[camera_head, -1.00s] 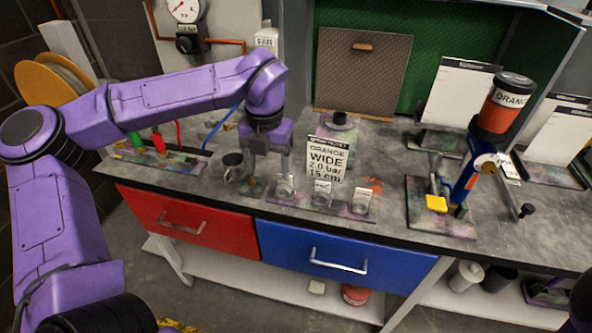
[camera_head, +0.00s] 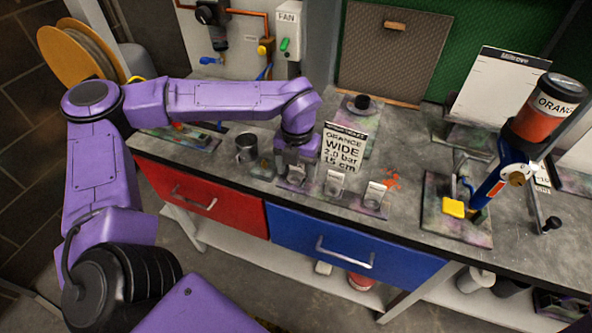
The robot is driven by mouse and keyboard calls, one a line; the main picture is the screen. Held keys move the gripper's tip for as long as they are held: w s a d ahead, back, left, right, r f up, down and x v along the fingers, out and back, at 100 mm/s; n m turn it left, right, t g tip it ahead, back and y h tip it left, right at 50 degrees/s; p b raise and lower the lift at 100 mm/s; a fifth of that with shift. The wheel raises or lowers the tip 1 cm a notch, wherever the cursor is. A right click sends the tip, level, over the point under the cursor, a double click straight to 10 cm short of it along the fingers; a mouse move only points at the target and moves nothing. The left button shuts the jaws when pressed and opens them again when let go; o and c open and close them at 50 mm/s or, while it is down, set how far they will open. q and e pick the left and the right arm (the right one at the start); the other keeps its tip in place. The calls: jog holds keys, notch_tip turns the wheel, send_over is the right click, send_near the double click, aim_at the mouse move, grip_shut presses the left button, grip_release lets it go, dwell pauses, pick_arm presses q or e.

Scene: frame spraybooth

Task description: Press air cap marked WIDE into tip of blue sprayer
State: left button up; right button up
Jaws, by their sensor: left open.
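The blue sprayer (camera_head: 492,184) stands tilted in its holder on the right of the bench, with a cup marked ORANGE (camera_head: 545,112) on top. A rack (camera_head: 312,196) with several small labelled stations stands near the bench's front edge; air caps sit at the middle station (camera_head: 334,187) and right station (camera_head: 374,197). Their labels are too small to read. My left gripper (camera_head: 291,174) is open and down at the leftmost station, with its fingers around or just above it. The gripper hides most of that cap. My right gripper is out of view.
A job card (camera_head: 342,150) reading ORANGE, WIDE, 2.0 bar, 15 cm stands behind the rack. A metal cup (camera_head: 246,147) stands left of my gripper. A yellow block (camera_head: 453,208) is by the sprayer. Orange paint marks the bench right of the card.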

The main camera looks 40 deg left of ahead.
pick_arm(q)
jog(key=c, duration=1.1)
